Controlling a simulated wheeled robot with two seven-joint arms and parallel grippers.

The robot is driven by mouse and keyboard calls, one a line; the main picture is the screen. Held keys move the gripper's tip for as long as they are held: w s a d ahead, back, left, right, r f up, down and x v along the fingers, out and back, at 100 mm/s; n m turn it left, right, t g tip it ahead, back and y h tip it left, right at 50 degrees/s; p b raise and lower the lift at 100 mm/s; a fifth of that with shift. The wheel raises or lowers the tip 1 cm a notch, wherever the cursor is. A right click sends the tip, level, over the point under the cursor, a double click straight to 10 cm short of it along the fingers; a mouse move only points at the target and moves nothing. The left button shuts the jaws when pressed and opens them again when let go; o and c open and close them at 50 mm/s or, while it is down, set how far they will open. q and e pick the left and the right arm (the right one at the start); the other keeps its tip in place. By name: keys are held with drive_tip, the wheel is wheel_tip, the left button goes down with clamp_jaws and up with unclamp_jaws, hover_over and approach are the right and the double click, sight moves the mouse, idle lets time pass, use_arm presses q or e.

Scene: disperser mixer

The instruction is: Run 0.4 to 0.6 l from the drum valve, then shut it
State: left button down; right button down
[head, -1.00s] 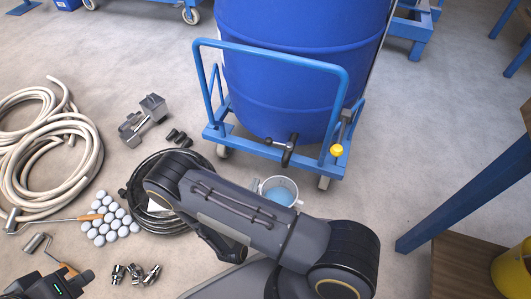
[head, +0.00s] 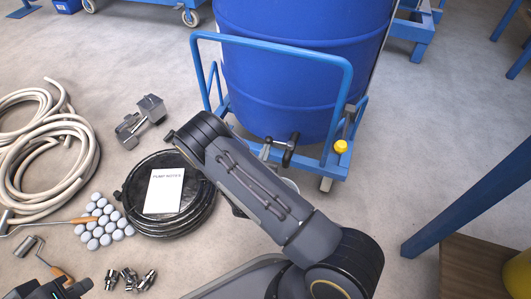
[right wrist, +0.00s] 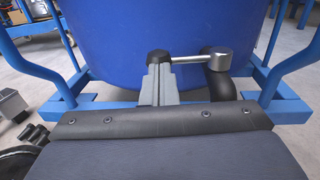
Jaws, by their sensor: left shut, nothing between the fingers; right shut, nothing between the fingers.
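In the right wrist view the valve's grey lever (right wrist: 195,58) points left from the black spout (right wrist: 220,86) and ends in a black knob (right wrist: 158,57). My right gripper (right wrist: 159,72) is shut and empty, its tips right at the knob; I cannot tell if they touch. My left gripper (head: 80,288) is shut at the lower left.
A black hose coil (head: 205,210) with a "pump notes" sheet (head: 164,190) lies left of my right arm. Pale hoses (head: 75,180), grey balls (head: 103,222), metal fittings (head: 130,279) and a roller cover the left floor. A yellow cap (head: 341,147) sits on the trolley's right.

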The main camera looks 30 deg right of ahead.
use_arm(q)
drive_tip(key=shift+r, duration=0.1)
use_arm(e)
drive_tip(key=shift+d, duration=0.1)
use_arm(q)
drive_tip(key=shift+w+r, duration=0.1)
drive_tip(key=shift+w, duration=0.25)
use_arm(e)
drive_tip(key=shift+w+d+r, duration=0.15)
drive_tip(key=shift+w+d, duration=0.2)
drive_tip(key=shift+w, duration=0.45)
